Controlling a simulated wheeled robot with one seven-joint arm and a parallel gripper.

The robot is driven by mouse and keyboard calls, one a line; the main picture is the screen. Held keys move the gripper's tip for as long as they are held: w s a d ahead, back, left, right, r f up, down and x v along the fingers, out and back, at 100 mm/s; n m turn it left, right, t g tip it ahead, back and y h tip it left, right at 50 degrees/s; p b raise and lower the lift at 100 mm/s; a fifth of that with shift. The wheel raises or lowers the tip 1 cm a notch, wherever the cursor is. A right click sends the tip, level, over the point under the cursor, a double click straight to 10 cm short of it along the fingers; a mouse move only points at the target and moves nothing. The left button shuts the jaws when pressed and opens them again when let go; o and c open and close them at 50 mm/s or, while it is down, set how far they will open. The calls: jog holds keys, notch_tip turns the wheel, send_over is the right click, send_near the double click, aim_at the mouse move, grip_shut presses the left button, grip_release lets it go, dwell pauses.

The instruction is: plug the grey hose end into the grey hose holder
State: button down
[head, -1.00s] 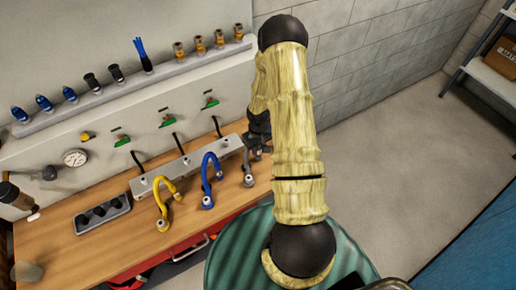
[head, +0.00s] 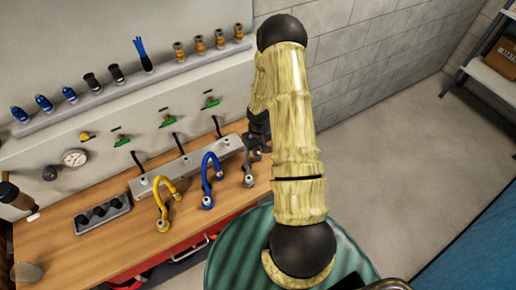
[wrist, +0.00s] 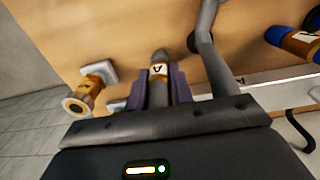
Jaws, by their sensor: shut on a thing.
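My gripper (wrist: 160,88) is shut on the grey hose end (wrist: 158,62), which sits between its two purple-grey fingers and bears a pale "A" label. The grey hose (wrist: 208,45) runs up beside the right finger. A brass fitting on a grey square base, seemingly the grey hose holder (wrist: 82,100), is left of the fingers in the wrist view, its round dark-rimmed mouth facing the camera. The hose end is apart from it. In the head view my gripper (head: 258,135) is at the bench's right end, partly hidden by my arm.
A yellow hose (head: 160,190) and a blue hose (head: 206,170) arch from the metal rail (head: 180,168) left of my gripper. A dark tray (head: 102,213) lies further left on the wooden bench (head: 110,252). A wall shelf (head: 130,85) holds several fittings.

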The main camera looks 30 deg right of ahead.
jog(key=shift+f+b, duration=0.45)
jog(key=shift+f, duration=0.05)
dwell(0.3)
jog(key=c, duration=1.1)
grip_release()
jog(key=shift+c, duration=0.2)
jog(key=shift+r, duration=0.1)
notch_tip(320, 180, up, 17)
jog(key=b, duration=0.2)
jog(key=shift+r+b, duration=0.15)
jog(key=shift+b, duration=0.25)
jog(key=s+a+r+t, duration=0.2)
jog(key=s+a+r, duration=0.6)
jog(key=s+a, duration=0.4)
jog(key=shift+s+a+t+b, duration=0.25)
jog(key=shift+a+t+b, duration=0.1)
jog(key=shift+a, duration=0.55)
